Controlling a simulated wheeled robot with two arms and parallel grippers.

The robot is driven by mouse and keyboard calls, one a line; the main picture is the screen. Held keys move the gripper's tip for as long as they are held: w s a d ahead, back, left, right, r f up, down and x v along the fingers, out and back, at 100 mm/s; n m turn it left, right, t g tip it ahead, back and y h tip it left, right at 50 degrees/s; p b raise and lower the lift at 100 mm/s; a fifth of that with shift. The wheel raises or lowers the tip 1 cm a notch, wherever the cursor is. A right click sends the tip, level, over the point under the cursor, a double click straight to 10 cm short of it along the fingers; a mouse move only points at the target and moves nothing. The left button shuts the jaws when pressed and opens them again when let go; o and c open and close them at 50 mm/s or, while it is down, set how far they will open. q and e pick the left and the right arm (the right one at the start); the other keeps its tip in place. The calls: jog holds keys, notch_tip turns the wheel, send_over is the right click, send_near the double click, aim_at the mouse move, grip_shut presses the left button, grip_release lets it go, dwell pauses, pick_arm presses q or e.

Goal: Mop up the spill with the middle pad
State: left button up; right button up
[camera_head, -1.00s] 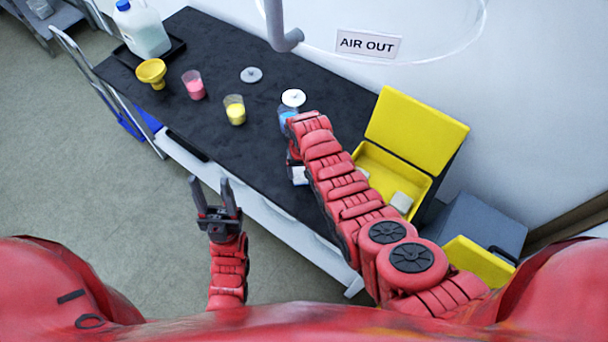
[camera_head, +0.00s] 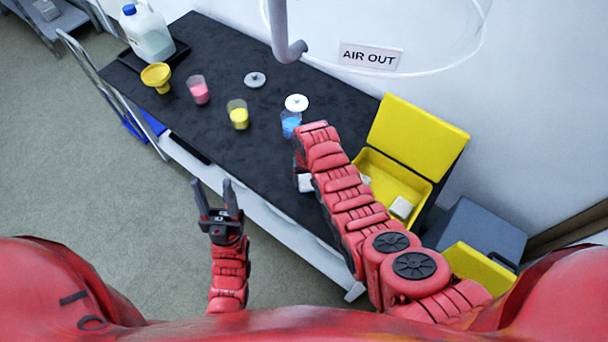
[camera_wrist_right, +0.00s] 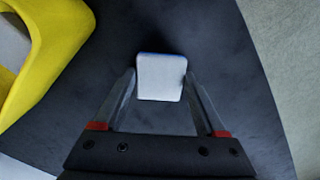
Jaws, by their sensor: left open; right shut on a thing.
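My right gripper (camera_wrist_right: 160,90) is shut on a white pad with a blue edge (camera_wrist_right: 160,78), held between its fingertips over the black bench top. The held pad also shows in part in the head view (camera_head: 305,183), near the bench's front edge, while my arm hides most of that gripper. A second pale pad (camera_head: 402,208) lies in the open yellow box (camera_head: 412,185), and part of another pale piece (camera_head: 364,180) shows at its left. My left gripper (camera_head: 216,190) is open and empty, in front of the bench. I cannot make out a spill.
On the black bench (camera_head: 220,90) stand a blue cup (camera_head: 291,124) close to my right arm, a yellow cup (camera_head: 238,116), a pink cup (camera_head: 198,91), a yellow funnel (camera_head: 156,77) and a jug (camera_head: 147,36). Two lids lie behind the cups. A pipe hangs above.

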jog(key=shift+s+d+p, duration=0.5)
jog(key=shift+d, duration=0.15)
jog(key=shift+a, duration=0.1)
jog(key=shift+s+a+b, duration=0.2)
jog(key=shift+a+b, duration=0.25)
jog(key=shift+a, duration=0.9)
jog(key=shift+w+d, duration=0.1)
jog(key=shift+w+d+f+b, duration=0.15)
jog(key=shift+w+d+b, duration=0.7)
jog(key=shift+w+b, duration=0.3)
jog(key=shift+w+d+b, duration=0.25)
jog(key=shift+w+b, duration=0.15)
